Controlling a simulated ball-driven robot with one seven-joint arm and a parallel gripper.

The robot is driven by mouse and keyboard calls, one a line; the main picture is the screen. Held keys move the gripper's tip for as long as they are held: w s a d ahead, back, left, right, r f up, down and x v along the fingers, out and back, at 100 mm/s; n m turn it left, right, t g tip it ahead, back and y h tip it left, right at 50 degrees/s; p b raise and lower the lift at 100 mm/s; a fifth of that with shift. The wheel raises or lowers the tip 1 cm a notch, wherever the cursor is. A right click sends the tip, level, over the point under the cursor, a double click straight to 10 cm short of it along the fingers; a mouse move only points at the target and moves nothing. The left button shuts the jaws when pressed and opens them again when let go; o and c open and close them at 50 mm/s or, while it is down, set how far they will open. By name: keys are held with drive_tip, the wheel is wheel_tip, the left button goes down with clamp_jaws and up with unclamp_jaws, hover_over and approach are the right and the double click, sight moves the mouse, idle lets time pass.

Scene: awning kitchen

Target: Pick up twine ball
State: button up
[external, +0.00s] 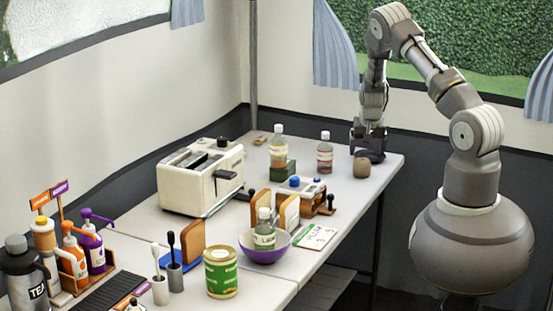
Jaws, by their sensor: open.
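The twine ball (362,168) is a small brown rounded object on the white table near its far right corner. My gripper (369,153) points down close to it, just behind and above it in the picture. The jaws are open and no object shows in them. The ball's upper edge lies against the dark fingers in the picture; I cannot tell whether they touch it.
A clear bottle with a reddish label (325,153) stands left of the ball, and another bottle (278,148) stands on a green block (283,172). A toaster (200,176) and a purple bowl (264,247) are farther left. The table's right edge (392,178) is close by.

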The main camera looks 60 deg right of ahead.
sight(362, 161)
drive_tip(key=b+x, duration=0.1)
drive_tip(key=x, duration=0.1)
drive_tip(key=b+x, duration=0.1)
drive_tip(key=x, duration=0.2)
drive_tip(key=w+b+x, duration=0.1)
drive_tip(key=x, duration=0.1)
drive_tip(key=shift+f, duration=0.35)
drive_tip(key=shift+w+r, duration=0.1)
drive_tip(key=c, duration=1.1)
